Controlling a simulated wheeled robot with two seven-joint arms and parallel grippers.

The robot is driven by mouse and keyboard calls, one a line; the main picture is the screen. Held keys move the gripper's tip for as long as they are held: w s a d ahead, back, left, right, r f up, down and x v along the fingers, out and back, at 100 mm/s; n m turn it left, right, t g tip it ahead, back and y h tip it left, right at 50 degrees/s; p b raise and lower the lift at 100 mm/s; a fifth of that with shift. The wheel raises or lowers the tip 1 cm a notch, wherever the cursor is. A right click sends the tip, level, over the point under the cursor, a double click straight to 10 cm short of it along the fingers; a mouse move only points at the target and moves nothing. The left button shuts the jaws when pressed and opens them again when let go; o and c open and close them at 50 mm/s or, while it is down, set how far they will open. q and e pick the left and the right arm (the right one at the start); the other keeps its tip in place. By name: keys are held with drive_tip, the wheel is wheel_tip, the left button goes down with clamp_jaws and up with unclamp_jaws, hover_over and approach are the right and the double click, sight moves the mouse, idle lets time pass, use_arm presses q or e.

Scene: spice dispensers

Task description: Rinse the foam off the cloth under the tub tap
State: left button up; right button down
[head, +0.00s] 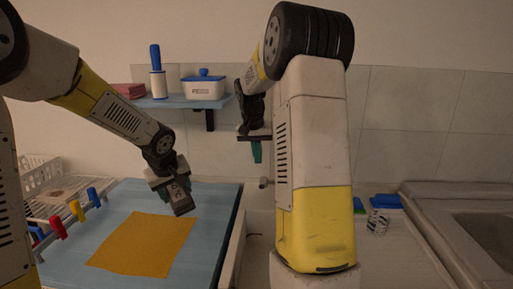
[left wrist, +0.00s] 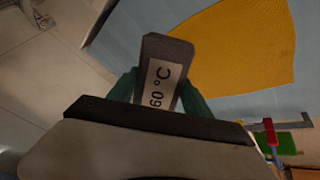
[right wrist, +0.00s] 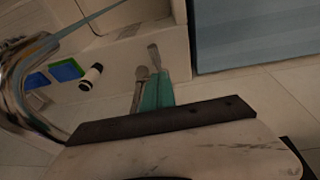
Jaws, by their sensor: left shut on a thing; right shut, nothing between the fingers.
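A flat yellow-orange cloth (head: 145,243) lies on the blue worktop (head: 105,215); it also shows in the left wrist view (left wrist: 235,45). No foam can be made out on it. My right gripper (head: 256,153) is shut and empty, raised below the wall shelf's right end. A small metal tap (head: 263,182) shows at the wall below it; a metal fitting (right wrist: 139,85) shows beside its fingers in the right wrist view. My right arm hides much of the tub area.
A blue shelf (head: 185,102) holds a roller and a white box with a blue lid. A white rack (head: 45,172) and coloured clips (head: 76,210) line the worktop's left. Blue and green pads (head: 386,201) and a small jar (head: 377,222) sit at right, near a sink (head: 485,235).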

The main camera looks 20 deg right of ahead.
sight(261, 180)
drive_tip(key=x, duration=0.4)
drive_tip(key=s+x, duration=0.1)
drive_tip(key=x, duration=0.1)
drive_tip(key=shift+s+f, duration=0.1)
drive_tip(key=shift+f, duration=0.3)
